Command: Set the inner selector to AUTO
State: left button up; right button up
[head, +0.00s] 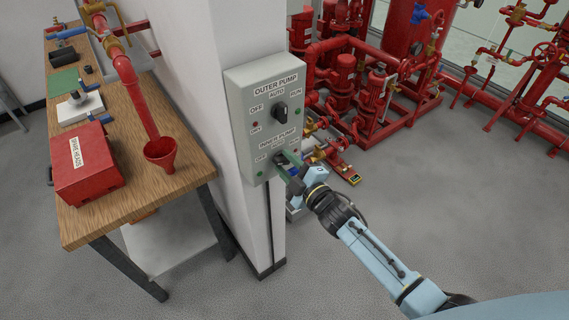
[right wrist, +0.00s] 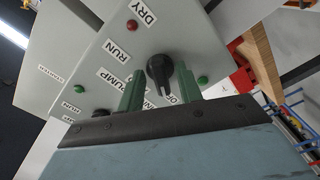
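The grey pump panel (head: 238,128) is on the white pillar. The inner selector, a black knob with a pointer (right wrist: 161,72), is in the lower half of the panel, mostly hidden behind my gripper in the head view. In the right wrist view its pointer aims down the picture, toward a partly covered label starting "OF". My right gripper (head: 290,168) is at this knob. Its green fingers (right wrist: 160,88) stand apart on both sides of the knob, with gaps beside the pointer. My left gripper is not in view.
The outer selector (head: 280,108) sits just above on the same panel. A wooden bench (head: 120,215) with a red box (head: 88,165) and a red funnel (head: 161,152) stands left. Red pumps and pipes (head: 370,95) stand behind. The floor at front is clear.

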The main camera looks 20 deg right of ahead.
grip_shut()
jog(key=shift+r+m+p, duration=0.1)
jog(key=shift+m+p, duration=0.25)
jog(key=shift+m, duration=1.35)
